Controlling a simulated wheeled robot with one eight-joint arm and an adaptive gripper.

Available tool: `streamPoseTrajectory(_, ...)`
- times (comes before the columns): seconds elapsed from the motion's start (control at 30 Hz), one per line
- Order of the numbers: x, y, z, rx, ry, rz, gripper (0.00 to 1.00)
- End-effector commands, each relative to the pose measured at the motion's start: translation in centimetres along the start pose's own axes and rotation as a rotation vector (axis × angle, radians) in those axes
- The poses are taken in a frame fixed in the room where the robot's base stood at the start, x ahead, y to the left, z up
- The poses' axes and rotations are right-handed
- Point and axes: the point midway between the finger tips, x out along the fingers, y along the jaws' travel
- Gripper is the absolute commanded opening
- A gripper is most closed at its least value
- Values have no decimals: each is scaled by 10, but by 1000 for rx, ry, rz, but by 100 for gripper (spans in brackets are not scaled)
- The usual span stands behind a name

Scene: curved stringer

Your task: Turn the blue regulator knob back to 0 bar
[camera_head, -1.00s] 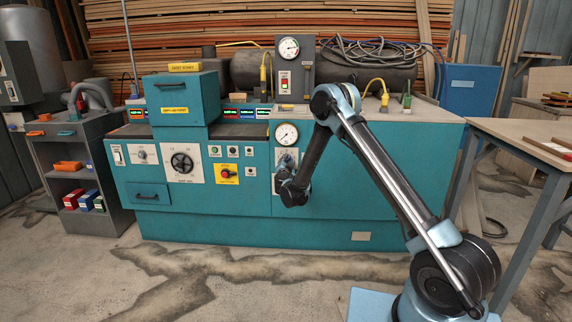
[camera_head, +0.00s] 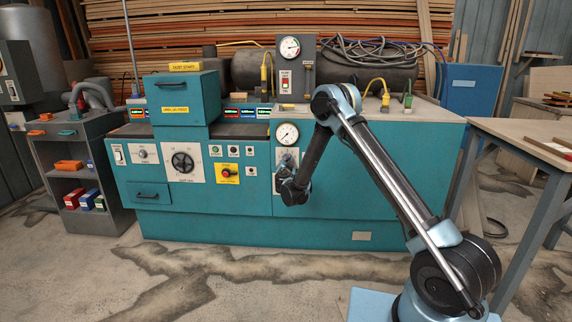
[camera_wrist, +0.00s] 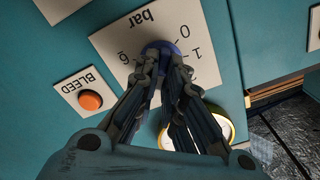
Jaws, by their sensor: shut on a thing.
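The blue regulator knob (camera_wrist: 163,46) sits on a white plate (camera_wrist: 112,40) marked "bar", with 0, 1 and 6 readable in the wrist view. My gripper (camera_wrist: 161,68) is shut on the knob, with a finger on each side. The fingers cover most of the knob, and I cannot tell where its pointer stands. In the head view my gripper (camera_head: 283,178) is at the machine's front panel, below the pressure gauge (camera_head: 287,134), and hides the knob.
An orange button (camera_wrist: 91,100) marked BLEED is beside the plate in the wrist view. A yellow-rimmed gauge (camera_wrist: 228,127) is partly behind my fingers. A wooden-topped table (camera_head: 520,135) stands to the right. The floor in front is clear.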

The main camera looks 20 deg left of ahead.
Motion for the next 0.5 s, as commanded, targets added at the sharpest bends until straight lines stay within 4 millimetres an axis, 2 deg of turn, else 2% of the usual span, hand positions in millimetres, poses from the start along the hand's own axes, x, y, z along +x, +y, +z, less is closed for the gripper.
streamPoseTrajectory(0.27, -2, -1, -1, -169, 2, 1, 0)
streamPoseTrajectory(0.5, -2, -3, -1, -392, 2, 2, 0)
